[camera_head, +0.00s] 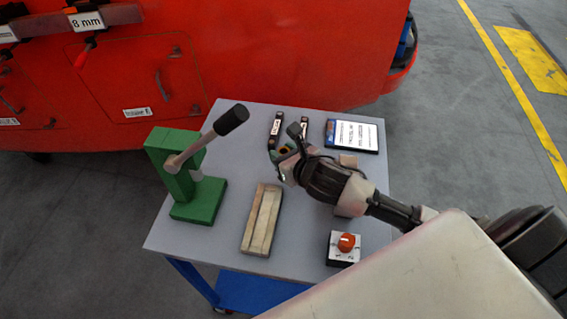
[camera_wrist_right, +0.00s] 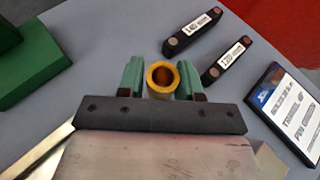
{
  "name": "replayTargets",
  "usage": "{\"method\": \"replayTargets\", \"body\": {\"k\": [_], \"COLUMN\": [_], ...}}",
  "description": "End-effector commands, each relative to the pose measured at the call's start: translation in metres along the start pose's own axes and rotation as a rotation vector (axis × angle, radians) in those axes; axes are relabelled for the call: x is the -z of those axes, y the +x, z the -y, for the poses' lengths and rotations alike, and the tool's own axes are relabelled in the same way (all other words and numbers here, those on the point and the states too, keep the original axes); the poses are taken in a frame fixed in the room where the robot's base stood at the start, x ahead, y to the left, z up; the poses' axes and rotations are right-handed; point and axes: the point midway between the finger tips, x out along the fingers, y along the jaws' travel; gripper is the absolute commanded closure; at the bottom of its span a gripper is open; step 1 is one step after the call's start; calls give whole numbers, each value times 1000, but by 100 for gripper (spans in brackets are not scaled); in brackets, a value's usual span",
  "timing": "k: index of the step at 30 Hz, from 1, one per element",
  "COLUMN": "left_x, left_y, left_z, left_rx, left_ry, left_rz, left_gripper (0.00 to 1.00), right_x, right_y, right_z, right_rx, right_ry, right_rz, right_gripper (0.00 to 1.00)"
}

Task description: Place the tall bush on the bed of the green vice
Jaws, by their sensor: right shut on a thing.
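The green vice (camera_head: 200,198), with its long dark-handled lever (camera_head: 232,119), stands upright at the left of the grey table; part of its green base (camera_wrist_right: 25,65) shows at the left of the right wrist view. My right gripper (camera_head: 286,157) is over the middle of the table, to the right of the vice. Its teal fingers (camera_wrist_right: 162,80) are shut on a hollow brass-coloured bush (camera_wrist_right: 160,70), seen from its open end. In the head view the bush is mostly hidden by the gripper. I cannot tell its height above the table. My left gripper is not in view.
A long pale block (camera_head: 261,232) lies between vice and arm. Two black labelled bars (camera_wrist_right: 192,31) (camera_wrist_right: 226,60) and a booklet (camera_head: 352,135) lie at the table's back. A red-button box (camera_head: 343,248) sits front right. A red train body (camera_head: 260,50) stands behind the table (camera_head: 185,240).

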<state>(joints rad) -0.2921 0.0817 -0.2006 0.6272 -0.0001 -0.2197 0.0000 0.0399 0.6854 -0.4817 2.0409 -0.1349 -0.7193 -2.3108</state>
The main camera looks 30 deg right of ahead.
Motion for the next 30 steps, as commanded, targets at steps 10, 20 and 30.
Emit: {"method": "replayTargets", "body": {"k": [10,20,30], "left_x": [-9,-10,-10], "left_y": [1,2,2], "left_z": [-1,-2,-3], "left_rx": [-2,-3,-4], "left_ry": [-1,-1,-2], "left_rz": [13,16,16], "left_gripper": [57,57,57], "right_x": [37,39,39], "right_y": [15,16,16], "right_z": [-1,0,0], "right_rx": [-1,0,0], "right_ry": [1,-1,0], "right_rz": [-1,-1,-1], "right_gripper": [94,94,39]}}
